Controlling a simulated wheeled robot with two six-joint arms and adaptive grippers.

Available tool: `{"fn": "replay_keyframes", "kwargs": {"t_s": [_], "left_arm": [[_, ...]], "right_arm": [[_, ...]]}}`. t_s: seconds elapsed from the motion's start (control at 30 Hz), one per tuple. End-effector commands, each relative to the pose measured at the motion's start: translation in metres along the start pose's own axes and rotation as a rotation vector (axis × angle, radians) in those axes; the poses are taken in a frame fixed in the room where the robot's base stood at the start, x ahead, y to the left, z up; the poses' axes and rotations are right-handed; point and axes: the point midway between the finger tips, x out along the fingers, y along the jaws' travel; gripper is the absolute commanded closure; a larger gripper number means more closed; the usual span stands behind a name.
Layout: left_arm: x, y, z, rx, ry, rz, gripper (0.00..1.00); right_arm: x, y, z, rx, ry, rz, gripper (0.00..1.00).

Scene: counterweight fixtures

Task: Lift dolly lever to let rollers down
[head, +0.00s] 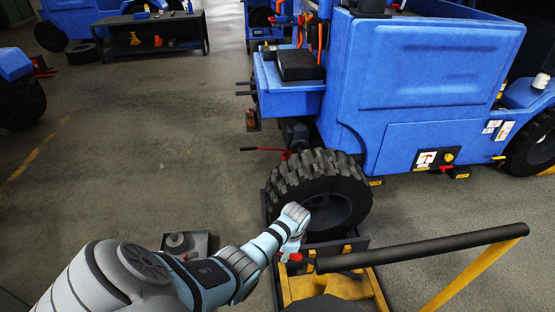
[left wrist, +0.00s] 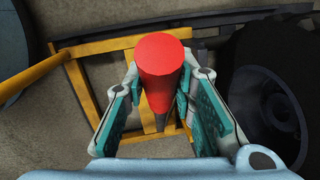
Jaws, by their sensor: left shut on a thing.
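The dolly lever has a red grip (left wrist: 163,60), seen nearly end-on between the teal pads of my left gripper (left wrist: 159,90) in the left wrist view. My left gripper is shut on this grip. In the head view my left gripper (head: 291,250) is at the front left of the dolly, and only a little of the red grip (head: 294,257) shows below it. The dolly (head: 292,291) has a yellow frame and dark side rails. A large black tyre (head: 290,187) stands at the dolly's far end. The rollers cannot be made out. My right gripper is not in view.
A dark push bar (head: 420,247) on a yellow post (head: 475,268) crosses the lower right, close to my gripper. A blue vehicle (head: 440,90) stands behind the tyre. A red jack handle (head: 262,149) sticks out left of it.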

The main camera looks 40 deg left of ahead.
Motion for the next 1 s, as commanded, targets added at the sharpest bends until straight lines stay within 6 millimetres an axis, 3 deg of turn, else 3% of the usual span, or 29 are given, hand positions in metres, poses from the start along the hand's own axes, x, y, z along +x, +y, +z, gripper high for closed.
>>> {"fn": "replay_keyframes", "kwargs": {"t_s": [0.03,0.17,0.37,0.57,0.87,0.9,1.0], "left_arm": [[-0.016,-0.004,-0.015,0.008,-0.017,0.001,1.0],[-0.039,-0.011,-0.041,0.021,-0.108,0.013,1.0],[-0.065,-0.019,-0.073,0.034,-0.216,0.026,1.0],[-0.08,-0.02,-0.08,0.046,-0.26,0.027,1.0],[-0.082,-0.02,-0.076,0.045,-0.27,0.031,1.0],[-0.082,-0.02,-0.076,0.045,-0.271,0.032,0.72],[-0.082,-0.02,-0.076,0.045,-0.27,0.031,0.56]], "right_arm": [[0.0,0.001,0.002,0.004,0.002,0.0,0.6],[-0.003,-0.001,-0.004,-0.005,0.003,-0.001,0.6],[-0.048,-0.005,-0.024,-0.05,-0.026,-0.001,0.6],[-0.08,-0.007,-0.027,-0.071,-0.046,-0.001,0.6],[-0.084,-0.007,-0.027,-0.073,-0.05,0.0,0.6],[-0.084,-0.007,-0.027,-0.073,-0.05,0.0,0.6],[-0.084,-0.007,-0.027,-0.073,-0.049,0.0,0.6]]}}
